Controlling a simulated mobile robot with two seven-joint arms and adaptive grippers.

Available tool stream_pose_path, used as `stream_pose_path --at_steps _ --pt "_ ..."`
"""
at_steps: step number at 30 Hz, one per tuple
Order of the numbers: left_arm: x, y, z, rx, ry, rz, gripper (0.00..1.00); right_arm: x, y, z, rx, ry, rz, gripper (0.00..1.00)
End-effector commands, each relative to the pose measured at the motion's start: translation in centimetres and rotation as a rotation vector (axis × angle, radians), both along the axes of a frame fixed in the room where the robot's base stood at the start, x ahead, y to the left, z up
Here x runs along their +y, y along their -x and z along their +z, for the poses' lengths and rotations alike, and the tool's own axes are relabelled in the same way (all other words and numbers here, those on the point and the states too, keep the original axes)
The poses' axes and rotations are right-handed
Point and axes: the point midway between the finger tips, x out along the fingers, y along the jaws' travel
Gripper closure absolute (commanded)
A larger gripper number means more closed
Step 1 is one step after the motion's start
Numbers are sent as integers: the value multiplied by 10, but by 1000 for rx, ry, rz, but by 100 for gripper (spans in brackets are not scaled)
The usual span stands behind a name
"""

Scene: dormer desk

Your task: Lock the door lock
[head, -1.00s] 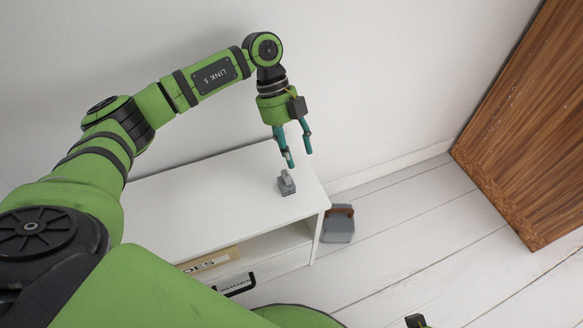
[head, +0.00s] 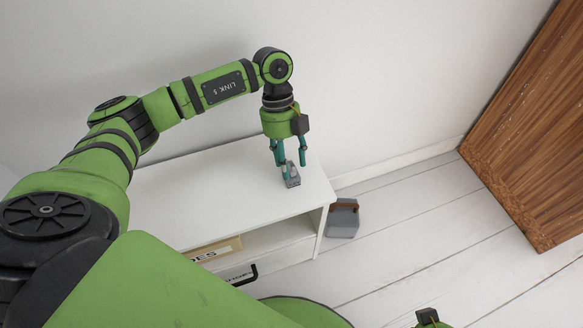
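A small grey door lock (head: 293,181) with a lighter upper part sits on top of the white cabinet, near its right end. My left gripper (head: 292,164) points down right at the lock. Its teal fingers are apart, one on each side of the lock's upper part. I cannot tell whether they touch it, and the fingers hide part of the lock. Only a small piece of my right gripper (head: 430,318) shows at the bottom edge, and its fingers are not clear.
The white cabinet (head: 215,195) stands against the wall, with a labelled box (head: 215,250) on its open shelf. A grey bin (head: 342,219) with a brown handle stands on the floor beside it. A wooden door (head: 535,140) is at the right. The cabinet top is otherwise clear.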

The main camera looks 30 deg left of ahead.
Motion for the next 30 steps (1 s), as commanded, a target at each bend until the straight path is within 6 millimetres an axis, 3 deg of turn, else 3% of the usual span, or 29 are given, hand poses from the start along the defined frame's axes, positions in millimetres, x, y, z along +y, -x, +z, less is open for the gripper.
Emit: stream_pose_path --at_steps 1,3,4,17,20,26,30 --pt "0 0 0 0 0 0 71 0 0 0 0 0 0 100" --pt "0 0 0 0 1 -1 99 0 0 0 0 0 0 100" --pt "0 0 0 0 1 -1 100 0 0 0 0 0 0 100" --pt "0 0 4 0 0 -1 100 0 -1 1 -3 -1 0 100" --pt "0 0 12 -1 1 -2 100 0 -1 0 -4 -1 0 100" --pt "0 -1 45 -4 0 -2 100 1 1 -26 20 1 4 100" --pt "-22 -23 61 -3 4 -2 100 1 1 -35 22 0 5 100"
